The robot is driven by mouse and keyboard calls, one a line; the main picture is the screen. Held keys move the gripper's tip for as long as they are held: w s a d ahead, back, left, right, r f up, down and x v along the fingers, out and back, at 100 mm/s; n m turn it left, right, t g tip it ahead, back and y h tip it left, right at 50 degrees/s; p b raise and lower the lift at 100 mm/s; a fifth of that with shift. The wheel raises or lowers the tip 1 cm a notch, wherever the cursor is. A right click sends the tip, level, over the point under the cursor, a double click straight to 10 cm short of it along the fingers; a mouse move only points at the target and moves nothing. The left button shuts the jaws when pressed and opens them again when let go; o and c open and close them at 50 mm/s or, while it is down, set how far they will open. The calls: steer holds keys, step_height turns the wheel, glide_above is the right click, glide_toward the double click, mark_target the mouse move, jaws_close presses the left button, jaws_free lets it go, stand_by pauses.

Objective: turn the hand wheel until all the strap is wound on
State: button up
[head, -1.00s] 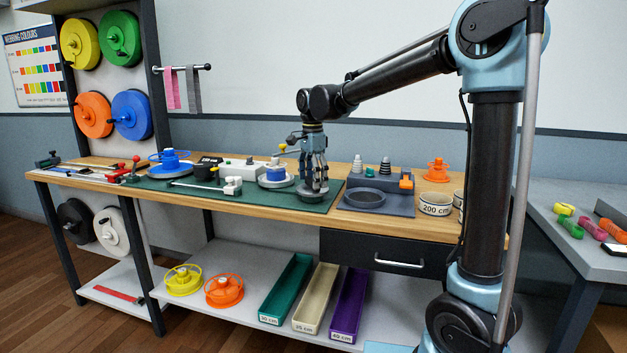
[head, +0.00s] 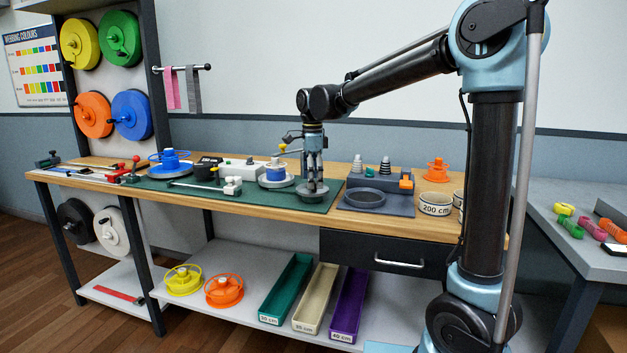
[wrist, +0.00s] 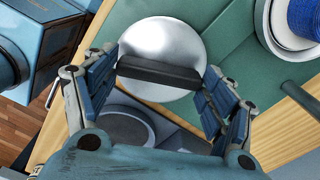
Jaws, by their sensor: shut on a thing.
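The hand wheel is a silver disc (wrist: 165,45) with a dark crossbar (wrist: 158,71) across it. In the head view the hand wheel (head: 312,194) is low on the green mat, right under my gripper (head: 313,177). In the wrist view my gripper (wrist: 160,78) has its blue-padded fingers at the two ends of the crossbar, shut on it. Blue strap (wrist: 304,18) is wound on a white-flanged reel at the wrist view's upper right. In the head view this reel (head: 276,183) is just left of my gripper. How much strap is loose cannot be told.
A grey tray (head: 378,208) with a round recess is right of the mat. Left of the reel are a white block (head: 233,186), a dark cup (head: 207,168) and a blue-rimmed reel (head: 170,165). A 200 cm tub (head: 435,204) stands near the bench's right end.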

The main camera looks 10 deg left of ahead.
steer(key=o, duration=1)
steer(key=shift+w+a, duration=0.1)
steer(key=shift+o, duration=0.2)
step_height(320, 180, up, 12)
